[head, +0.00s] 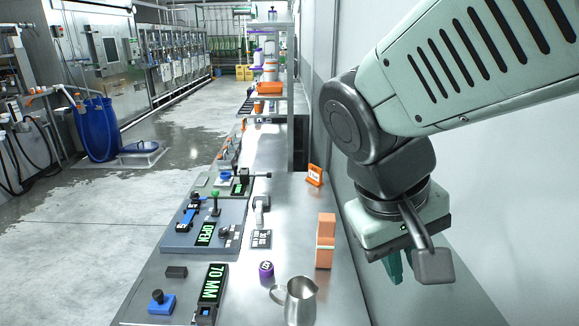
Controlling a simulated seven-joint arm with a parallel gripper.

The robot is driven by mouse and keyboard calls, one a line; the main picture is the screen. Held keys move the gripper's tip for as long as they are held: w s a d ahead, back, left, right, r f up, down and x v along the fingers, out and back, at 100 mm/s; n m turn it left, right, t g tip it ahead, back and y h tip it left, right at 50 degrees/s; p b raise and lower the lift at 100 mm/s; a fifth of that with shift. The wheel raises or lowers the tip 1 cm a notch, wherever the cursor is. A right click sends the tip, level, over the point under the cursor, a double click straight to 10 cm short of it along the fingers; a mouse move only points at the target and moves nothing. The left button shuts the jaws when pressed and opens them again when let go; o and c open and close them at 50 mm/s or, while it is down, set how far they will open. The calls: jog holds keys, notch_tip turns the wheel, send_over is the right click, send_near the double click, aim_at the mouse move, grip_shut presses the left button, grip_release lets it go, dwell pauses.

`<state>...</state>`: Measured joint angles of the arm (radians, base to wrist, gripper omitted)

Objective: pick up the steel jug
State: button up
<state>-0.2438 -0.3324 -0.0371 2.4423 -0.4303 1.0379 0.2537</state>
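The steel jug (300,303) stands upright at the near end of the metal bench. Its handle points left, and the bottom edge of the picture cuts off its base. My gripper (394,268) hangs to the right of the jug and higher in the picture, apart from it, with its teal fingers pointing down. The fingers are partly hidden by the wrist and a grey part beside them, so I cannot see the gap between them. I see nothing held in them.
A small purple-capped container (266,270) stands just left of the jug. An orange block (325,241) stands behind it. A 70 MM display (211,285) and a blue control panel (204,227) lie to the left. The wall is at right. Bare bench (290,205) shows farther back.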

jog(key=w+a+f+n+t+h, duration=0.35)
jog(key=w+f+n+h, duration=0.2)
jog(key=w, duration=0.25)
jog(key=w+a+f+n+t+h, duration=0.3)
jog(key=w+f+n+t+h, duration=0.15)
jog(key=w+f, duration=0.2)
jog(key=w+a+f+n+t+y, duration=0.2)
jog(key=a+f+n+t+y, duration=0.65)
jog(key=a+f+n, duration=0.35)
jog(key=shift+m, duration=0.6)
jog(key=f, duration=0.8)
jog(key=shift+w+a+f, duration=0.1)
jog(key=shift+a+f, duration=0.25)
jog(key=shift+w+d+r, duration=0.1)
jog(key=shift+w+r, duration=0.1)
jog(key=shift+w, duration=0.3)
jog(key=x, duration=0.6)
jog(key=shift+w+f, duration=0.1)
jog(key=shift+w, duration=0.2)
jog(key=shift+c, duration=0.4)
